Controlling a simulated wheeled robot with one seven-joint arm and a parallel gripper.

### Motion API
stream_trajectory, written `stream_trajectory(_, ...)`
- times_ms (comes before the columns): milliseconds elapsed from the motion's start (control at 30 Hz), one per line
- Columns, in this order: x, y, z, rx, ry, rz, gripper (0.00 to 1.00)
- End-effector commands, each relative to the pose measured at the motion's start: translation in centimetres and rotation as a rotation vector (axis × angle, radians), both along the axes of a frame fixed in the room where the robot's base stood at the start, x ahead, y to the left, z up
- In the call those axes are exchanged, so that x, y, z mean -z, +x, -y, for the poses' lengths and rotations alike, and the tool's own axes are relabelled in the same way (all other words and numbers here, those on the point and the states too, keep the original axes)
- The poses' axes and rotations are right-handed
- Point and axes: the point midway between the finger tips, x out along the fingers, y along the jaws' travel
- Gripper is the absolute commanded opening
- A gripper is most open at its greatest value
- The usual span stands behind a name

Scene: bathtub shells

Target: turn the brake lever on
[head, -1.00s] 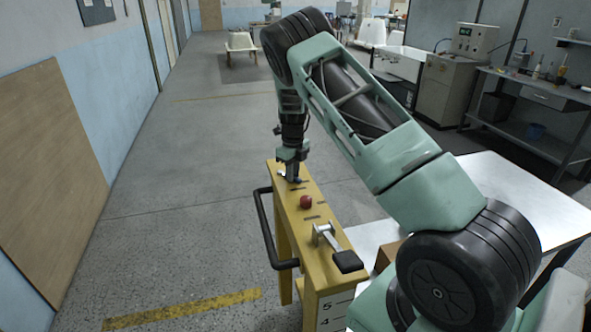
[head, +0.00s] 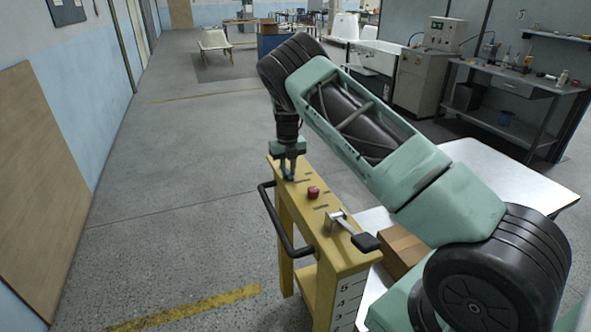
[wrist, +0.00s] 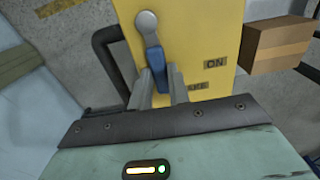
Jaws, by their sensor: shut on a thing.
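The brake lever (wrist: 153,50) has a round grey pivot and a blue handle on the top of a yellow stand (head: 330,252). My gripper (wrist: 160,80) has one finger on each side of the blue handle and is shut on it. An ON label (wrist: 214,64) lies to the right of the handle, and a partly hidden label (wrist: 195,86) lies nearer the gripper. In the head view my gripper (head: 288,174) points down at the stand's far end, where only a bit of blue shows.
A red knob (head: 313,192) and a second lever with a black grip (head: 365,242) are on the same stand. A black rail (head: 272,222) runs along its left side. A cardboard box (head: 402,250) sits on the white table (head: 520,180) at right. The floor at left is clear.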

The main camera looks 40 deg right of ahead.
Motion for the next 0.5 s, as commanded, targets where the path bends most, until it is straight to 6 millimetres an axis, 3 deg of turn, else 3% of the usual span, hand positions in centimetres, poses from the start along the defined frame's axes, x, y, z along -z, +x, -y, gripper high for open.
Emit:
stream_trajectory(433,-0.16,0.28,-0.28,0.008,0.001,0.003,0.00)
stream_trajectory(467,-0.16,0.28,-0.29,0.008,0.001,0.004,0.23)
stream_trajectory(500,-0.16,0.28,-0.29,0.008,0.001,0.003,0.35)
